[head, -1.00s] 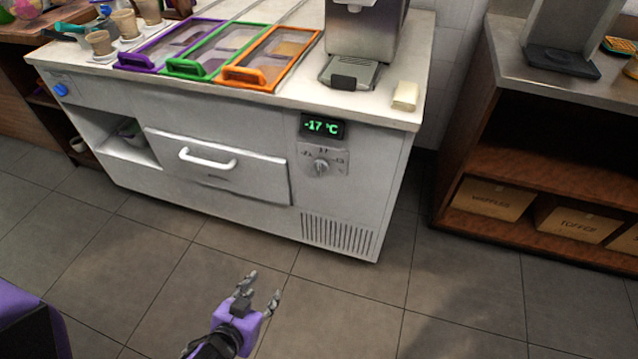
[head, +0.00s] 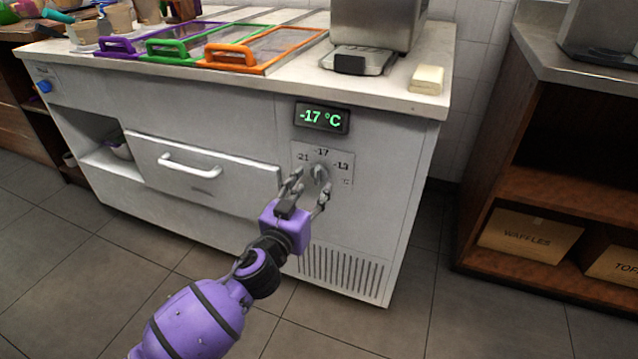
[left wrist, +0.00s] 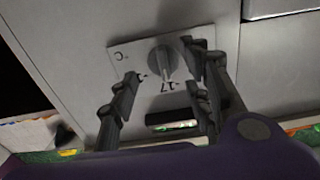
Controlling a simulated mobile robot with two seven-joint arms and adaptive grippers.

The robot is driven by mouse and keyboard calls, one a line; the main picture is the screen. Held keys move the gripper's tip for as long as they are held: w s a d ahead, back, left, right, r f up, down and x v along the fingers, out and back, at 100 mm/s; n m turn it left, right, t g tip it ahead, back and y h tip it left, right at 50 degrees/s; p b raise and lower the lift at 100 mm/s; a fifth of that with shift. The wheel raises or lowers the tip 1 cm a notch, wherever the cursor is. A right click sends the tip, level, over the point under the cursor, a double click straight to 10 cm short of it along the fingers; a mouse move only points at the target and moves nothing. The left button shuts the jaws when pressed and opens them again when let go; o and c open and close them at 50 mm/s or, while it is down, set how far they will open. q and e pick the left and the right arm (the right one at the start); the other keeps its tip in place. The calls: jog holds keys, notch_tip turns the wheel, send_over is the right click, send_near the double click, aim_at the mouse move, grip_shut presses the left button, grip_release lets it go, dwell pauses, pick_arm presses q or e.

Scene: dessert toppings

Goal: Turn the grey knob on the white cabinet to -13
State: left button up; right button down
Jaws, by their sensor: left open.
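The grey knob (head: 319,174) sits on a plate marked -21, -17 and -13 on the front of the white cabinet (head: 250,120). Its pointer is at -17, and the display (head: 321,117) above reads -17 °C. My left gripper (head: 311,190) is open in front of the plate, with its fingers at either side of the knob. In the left wrist view the knob (left wrist: 162,60) shows between the open fingers (left wrist: 160,90), and the plate appears upside down. I cannot tell whether the fingers touch the knob. My right gripper is not in view.
A drawer with a white handle (head: 190,165) is left of the plate, and a vent grille (head: 342,272) is below it. The countertop edge (head: 400,105) juts out above. A brown shelf (head: 540,200) with boxes stands to the right.

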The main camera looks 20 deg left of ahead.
aim_at(318, 180)
pick_arm(q)
jog(key=shift+w+f+b, duration=0.1)
jog(key=shift+w+b, duration=0.35)
jog(key=shift+w, duration=1.8)
jog(key=shift+c, duration=0.5)
jog(key=shift+d, duration=0.1)
jog(key=c, duration=0.9)
jog(key=shift+c, duration=0.2)
